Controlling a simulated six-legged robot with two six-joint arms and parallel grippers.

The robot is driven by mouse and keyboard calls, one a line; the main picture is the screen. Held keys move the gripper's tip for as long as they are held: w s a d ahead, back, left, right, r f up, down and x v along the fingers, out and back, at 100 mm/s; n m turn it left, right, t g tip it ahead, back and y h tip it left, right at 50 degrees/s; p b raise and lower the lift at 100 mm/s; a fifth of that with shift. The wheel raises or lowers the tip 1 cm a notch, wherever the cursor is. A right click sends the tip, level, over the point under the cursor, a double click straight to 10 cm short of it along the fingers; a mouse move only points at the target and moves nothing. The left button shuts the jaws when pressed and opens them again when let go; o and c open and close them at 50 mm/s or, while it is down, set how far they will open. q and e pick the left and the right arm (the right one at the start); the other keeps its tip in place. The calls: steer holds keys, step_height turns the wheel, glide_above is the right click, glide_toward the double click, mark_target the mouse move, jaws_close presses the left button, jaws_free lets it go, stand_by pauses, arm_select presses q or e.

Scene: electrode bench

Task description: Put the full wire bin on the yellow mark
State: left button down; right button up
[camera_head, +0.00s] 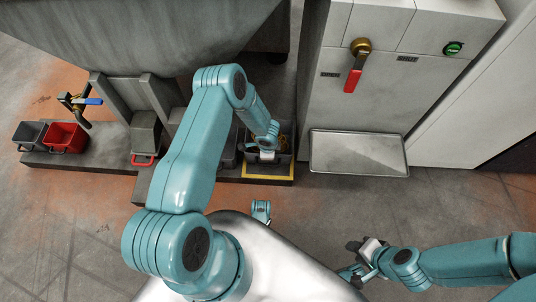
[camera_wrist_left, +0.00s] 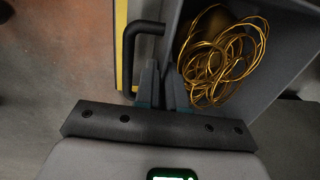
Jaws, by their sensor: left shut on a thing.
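The grey wire bin (camera_head: 284,158) stands at the yellow mark (camera_head: 268,179), whose lines show along its front and right side. In the left wrist view the bin (camera_wrist_left: 275,85) holds loops of golden wire (camera_wrist_left: 215,65), and a yellow line (camera_wrist_left: 121,45) runs beside its black handle (camera_wrist_left: 130,55). My left gripper (camera_head: 266,150) is at the bin's front. In the wrist view its fingers (camera_wrist_left: 163,85) are closed at the bin's handle side; the exact grip point is partly hidden. My right gripper (camera_head: 350,260) is empty above the floor, its fingers apart.
A red bin (camera_head: 66,138) and a grey bin (camera_head: 30,134) stand on the low ledge at the left. A chute with a red handle (camera_head: 143,160) and another grey bin (camera_head: 229,152) lie between. A metal tray (camera_head: 358,153) lies right of the mark, before the cabinet (camera_head: 388,95).

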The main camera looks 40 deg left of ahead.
arm_select(q)
steer(key=shift+f, duration=0.1)
steer(key=c, duration=1.2)
jaws_free()
steer(key=shift+r, duration=0.4)
step_height(320, 180, up, 11)
steer(key=s+p, duration=0.1)
steer(key=p, duration=0.3)
steer(key=s+d+r+n+h, duration=0.1)
steer(key=s+d+r+n, duration=0.1)
steer(key=s+d+n, duration=0.2)
steer(key=s+d+r+n+h, duration=0.2)
steer(key=s+d+r+n, duration=0.1)
steer(key=s+d+n, duration=0.2)
steer(key=s+d+r+n+h, duration=0.1)
steer(key=s+d+r+n, duration=0.1)
steer(key=s+d+n, duration=0.3)
steer(key=shift+s+d+r+g+h, duration=0.15)
steer(key=shift+s+d+h, duration=0.05)
steer(key=shift+s+d, duration=0.35)
steer(key=shift+s+d+r+g+h, duration=0.1)
steer(key=shift+s+d+g+h, duration=0.1)
steer(key=shift+s+d, duration=0.25)
